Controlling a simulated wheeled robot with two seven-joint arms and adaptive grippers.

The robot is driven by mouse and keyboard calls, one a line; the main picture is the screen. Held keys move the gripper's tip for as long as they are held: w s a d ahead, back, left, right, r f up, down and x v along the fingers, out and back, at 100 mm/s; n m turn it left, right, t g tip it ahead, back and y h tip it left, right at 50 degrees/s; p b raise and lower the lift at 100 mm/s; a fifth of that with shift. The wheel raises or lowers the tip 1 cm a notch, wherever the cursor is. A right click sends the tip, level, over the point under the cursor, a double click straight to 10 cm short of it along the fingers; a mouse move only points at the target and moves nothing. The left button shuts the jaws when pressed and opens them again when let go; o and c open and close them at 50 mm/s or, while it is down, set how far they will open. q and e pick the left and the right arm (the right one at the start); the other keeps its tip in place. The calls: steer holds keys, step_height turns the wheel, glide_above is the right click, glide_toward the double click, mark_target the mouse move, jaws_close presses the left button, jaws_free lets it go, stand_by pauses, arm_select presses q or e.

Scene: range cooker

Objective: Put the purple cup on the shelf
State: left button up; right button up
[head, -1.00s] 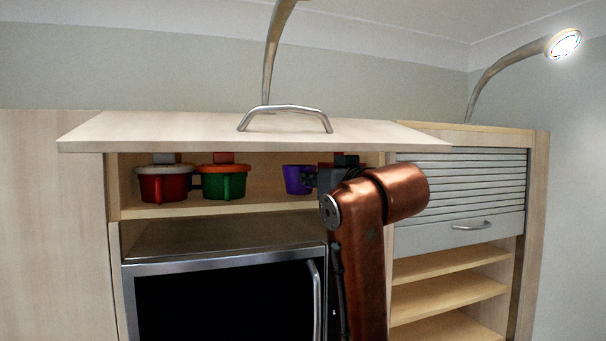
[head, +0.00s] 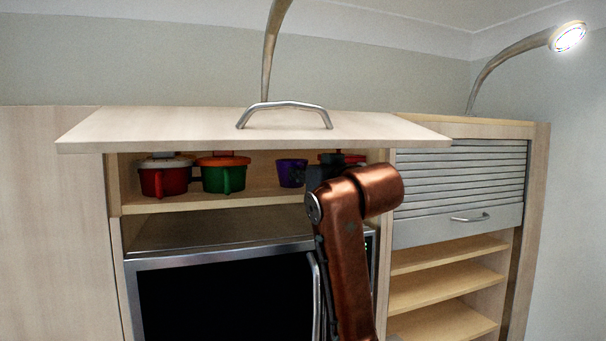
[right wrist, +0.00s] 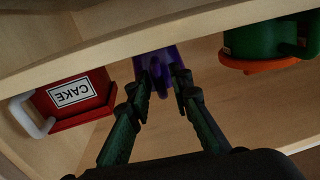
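The purple cup (head: 291,173) is inside the upper cabinet, at or just above the shelf (head: 255,200), right of the green pot. In the right wrist view the cup (right wrist: 152,63) is at the fingertips. My right gripper (head: 312,176) reaches in from the right side of the opening. In its wrist view the fingers (right wrist: 167,78) are close together with a purple part of the cup between them, and they appear closed on it. A clear gap under the cup cannot be made out. My left gripper is not in view.
A red pot (head: 165,182) and a green pot (head: 224,178) stand left of the cup. A red CAKE canister (right wrist: 75,98) is on the cup's other side. The raised cabinet door (head: 220,130) hangs over the opening. A dark-fronted oven (head: 220,300) is below.

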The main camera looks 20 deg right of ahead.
steer(key=shift+o, duration=0.4)
steer(key=shift+r, duration=0.25)
steer(key=s+d+b, duration=0.1)
steer(key=s+b, duration=0.4)
steer(key=s, duration=0.7)
steer(key=shift+d, duration=0.2)
steer(key=shift+c, duration=0.5)
